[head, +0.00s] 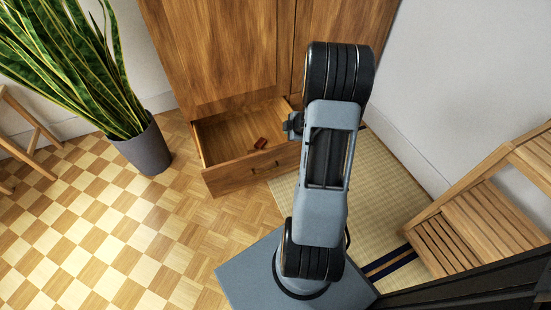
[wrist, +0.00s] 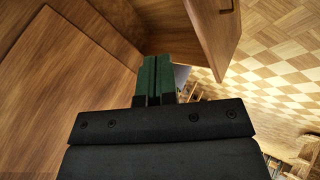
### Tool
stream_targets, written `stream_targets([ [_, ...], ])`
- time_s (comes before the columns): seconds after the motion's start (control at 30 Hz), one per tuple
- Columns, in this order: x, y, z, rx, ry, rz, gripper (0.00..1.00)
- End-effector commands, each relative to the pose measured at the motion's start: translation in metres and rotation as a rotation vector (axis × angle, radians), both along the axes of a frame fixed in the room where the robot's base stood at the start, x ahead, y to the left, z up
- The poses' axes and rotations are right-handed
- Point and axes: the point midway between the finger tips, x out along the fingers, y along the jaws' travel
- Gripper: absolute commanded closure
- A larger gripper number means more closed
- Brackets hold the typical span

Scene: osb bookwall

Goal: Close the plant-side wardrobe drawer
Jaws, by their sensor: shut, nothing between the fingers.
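The plant-side wardrobe drawer (head: 255,168) stands pulled out at the foot of the wooden wardrobe (head: 220,50), beside the potted plant. A small dark red object (head: 260,143) lies inside it. The arm covers the drawer's right end in the head view. My gripper's green fingers (wrist: 157,68) are together and empty in the wrist view. A wooden panel with a handle, seemingly the drawer front (wrist: 212,35), is just to their right in that view. I cannot tell whether the fingers touch it.
The plant's grey pot (head: 145,148) stands on the floor left of the drawer. A tatami-like mat (head: 385,185) lies to the right, with a slatted wooden step stool (head: 480,220) beyond it. The checkered floor (head: 110,225) in front of the plant is clear.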

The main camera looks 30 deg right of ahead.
Motion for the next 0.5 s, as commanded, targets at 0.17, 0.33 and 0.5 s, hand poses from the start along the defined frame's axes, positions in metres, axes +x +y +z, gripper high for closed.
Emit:
stream_targets([
  [0.17, -0.027, 0.002, -0.065, 0.111, 0.029, 0.190, 1.00],
  [0.33, -0.036, 0.009, -0.090, 0.165, 0.037, 0.272, 1.00],
  [0.5, -0.026, 0.017, -0.112, 0.172, 0.037, 0.285, 1.00],
])
